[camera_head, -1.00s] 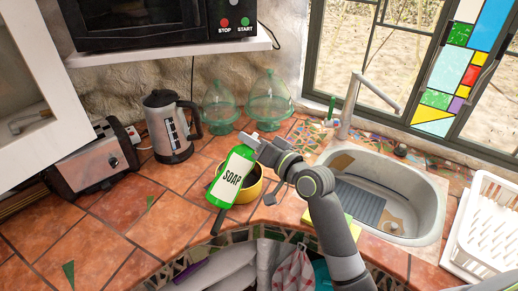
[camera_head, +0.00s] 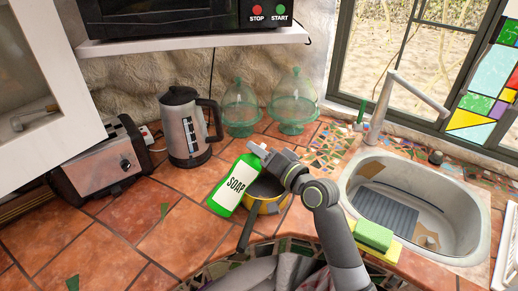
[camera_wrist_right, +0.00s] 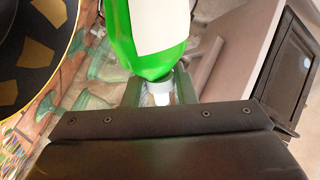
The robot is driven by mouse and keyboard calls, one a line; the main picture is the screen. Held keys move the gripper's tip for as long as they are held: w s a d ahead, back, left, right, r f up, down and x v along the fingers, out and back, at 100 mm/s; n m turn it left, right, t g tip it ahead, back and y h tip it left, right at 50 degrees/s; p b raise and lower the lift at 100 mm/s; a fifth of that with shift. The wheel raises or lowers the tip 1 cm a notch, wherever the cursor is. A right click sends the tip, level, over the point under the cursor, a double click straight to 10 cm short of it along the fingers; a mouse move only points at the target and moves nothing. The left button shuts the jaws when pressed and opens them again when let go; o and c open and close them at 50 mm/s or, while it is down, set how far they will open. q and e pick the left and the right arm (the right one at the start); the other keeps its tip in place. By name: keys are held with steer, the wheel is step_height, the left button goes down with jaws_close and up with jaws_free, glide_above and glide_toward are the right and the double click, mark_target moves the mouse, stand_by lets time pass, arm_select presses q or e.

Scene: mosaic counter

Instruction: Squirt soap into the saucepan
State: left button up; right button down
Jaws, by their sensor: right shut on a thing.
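The green soap bottle (camera_head: 233,184) with a white SOAP label is tilted, its white nozzle end up and to the right. My right gripper (camera_head: 268,160) is shut on the bottle at its nozzle end. In the right wrist view the green bottle (camera_wrist_right: 147,45) and its white neck lie between the fingers. The yellow saucepan (camera_head: 268,205), dark inside, stands on the tiled counter just right of the bottle and below my gripper, which partly hides it. Its dark handle (camera_head: 246,233) points to the front. My left gripper is not in view.
A kettle (camera_head: 186,130) and a toaster (camera_head: 101,165) stand at left. Two green glass domes (camera_head: 240,108) stand at the back. The sink (camera_head: 470,215) is at right, with a green sponge (camera_head: 374,234) by its front edge. Tiles at front left are clear.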

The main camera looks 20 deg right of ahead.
steer(key=shift+a+f+m+p, duration=0.1)
steer(key=shift+f+m+p, duration=0.3)
steer(key=shift+m, duration=0.8)
steer(key=m, duration=0.1)
steer(key=f+m, duration=0.2)
steer(key=shift+s+a+p, duration=0.15)
steer(key=shift+s+p, duration=0.1)
steer(key=shift+p, duration=0.05)
steer(key=m+p, duration=0.4)
steer(key=m, duration=0.2)
steer(key=shift+w, duration=0.15)
steer(key=shift+d+m+p, duration=0.2)
steer(key=shift+m+p, duration=0.45)
steer(key=shift+m, duration=0.45)
